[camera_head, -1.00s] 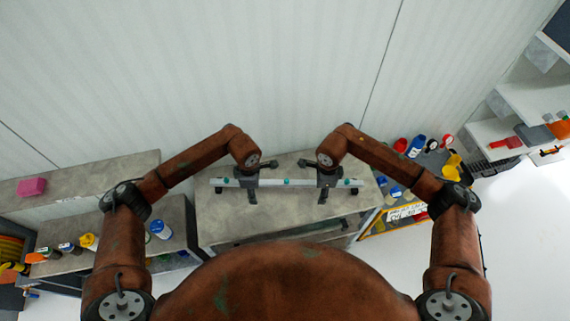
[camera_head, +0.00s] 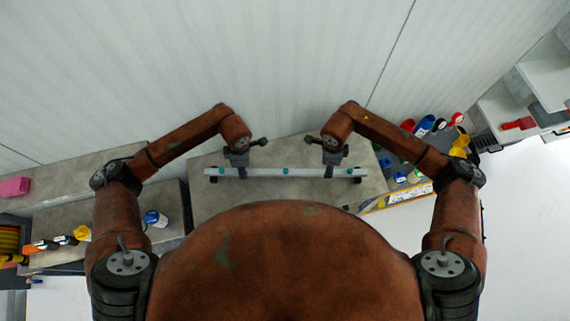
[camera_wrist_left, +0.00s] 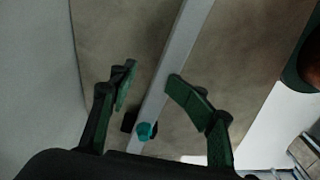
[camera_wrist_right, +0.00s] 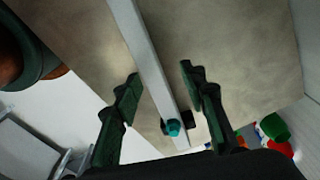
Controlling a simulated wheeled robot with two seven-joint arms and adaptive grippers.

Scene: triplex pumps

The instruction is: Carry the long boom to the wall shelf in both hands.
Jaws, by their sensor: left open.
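The long boom (camera_head: 270,172), a slim pale bar with teal knobs and dark end pieces, lies level across a grey stone-like top (camera_head: 215,203) near the wall. My left gripper (camera_head: 252,156) is open over the boom's left part. In the left wrist view, the boom (camera_wrist_left: 183,40) runs between its spread fingers (camera_wrist_left: 153,92), apart from them. My right gripper (camera_head: 320,156) is open over the boom's right part. In the right wrist view, the boom (camera_wrist_right: 132,35) passes between its parted fingers (camera_wrist_right: 160,78). My body hides the front of the top.
A lower counter at left holds a blue-lidded jar (camera_head: 155,219) and several bottles; a pink block (camera_head: 14,187) sits on a ledge. Coloured containers (camera_head: 427,124) crowd the right side. White shelves (camera_head: 545,75) stand at far right. The pale wall (camera_head: 250,60) is close behind.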

